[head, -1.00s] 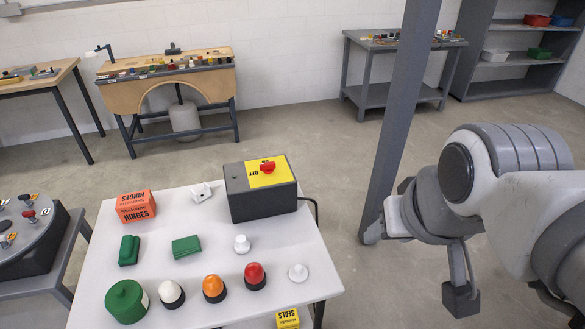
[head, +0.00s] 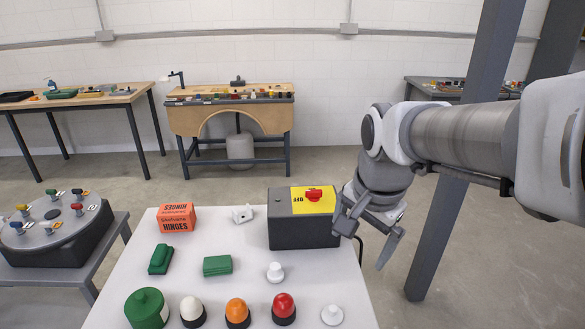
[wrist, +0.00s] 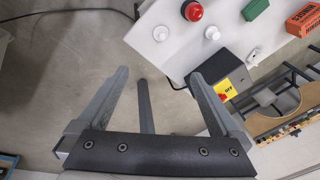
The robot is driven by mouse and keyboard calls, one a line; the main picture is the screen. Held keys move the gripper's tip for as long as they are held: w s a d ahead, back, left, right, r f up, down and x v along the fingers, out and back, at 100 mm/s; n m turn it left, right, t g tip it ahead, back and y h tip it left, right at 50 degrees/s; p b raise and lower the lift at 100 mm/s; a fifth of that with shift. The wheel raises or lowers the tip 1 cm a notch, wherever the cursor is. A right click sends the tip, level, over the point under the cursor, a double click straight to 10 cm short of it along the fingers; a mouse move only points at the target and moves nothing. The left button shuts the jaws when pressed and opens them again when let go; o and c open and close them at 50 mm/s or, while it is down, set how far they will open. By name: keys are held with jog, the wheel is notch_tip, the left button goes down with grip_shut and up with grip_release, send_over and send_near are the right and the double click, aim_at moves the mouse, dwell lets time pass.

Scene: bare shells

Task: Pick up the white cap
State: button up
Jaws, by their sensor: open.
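Several white pieces are on the white table (head: 185,270). A small white knob-like piece (head: 275,272) stands near the middle right; the wrist view shows it too (wrist: 212,33). Another small white piece with a wide round base (head: 332,314) stands at the front right, and also shows in the wrist view (wrist: 160,33). A white dome on a black base (head: 192,309) stands in the front row. I cannot tell which is called the cap. My gripper (head: 366,236) is open and empty, above and beyond the table's right edge; its fingers also show in the wrist view (wrist: 158,73).
A dark box with a yellow top and red knob (head: 304,230) stands at the table's back right, close to my gripper. Red (head: 284,308), orange (head: 237,312) and green (head: 147,308) pieces share the front row. A grey post (head: 455,170) rises at right.

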jog(key=w+f+m+g+b, duration=0.1)
jog(key=w+f+m+b, duration=0.35)
jog(key=f, duration=0.45)
jog(key=w+f+m+g+b, duration=0.25)
jog(key=w+f+m, duration=0.25)
jog(key=f, duration=0.4)
jog(key=b, duration=0.2)
send_over(333, 308)
jog(key=shift+m+t, duration=0.25)
jog(key=shift+t, duration=0.1)
notch_tip(333, 308, down, 11)
jog(key=shift+s+a+f, duration=0.1)
jog(key=shift+s+f, duration=0.05)
jog(key=shift+f, duration=0.05)
jog(key=shift+w+f+b, duration=0.2)
jog(key=shift+f+b, duration=0.4)
jog(key=shift+f, duration=2.25)
jog(key=c, duration=1.3)
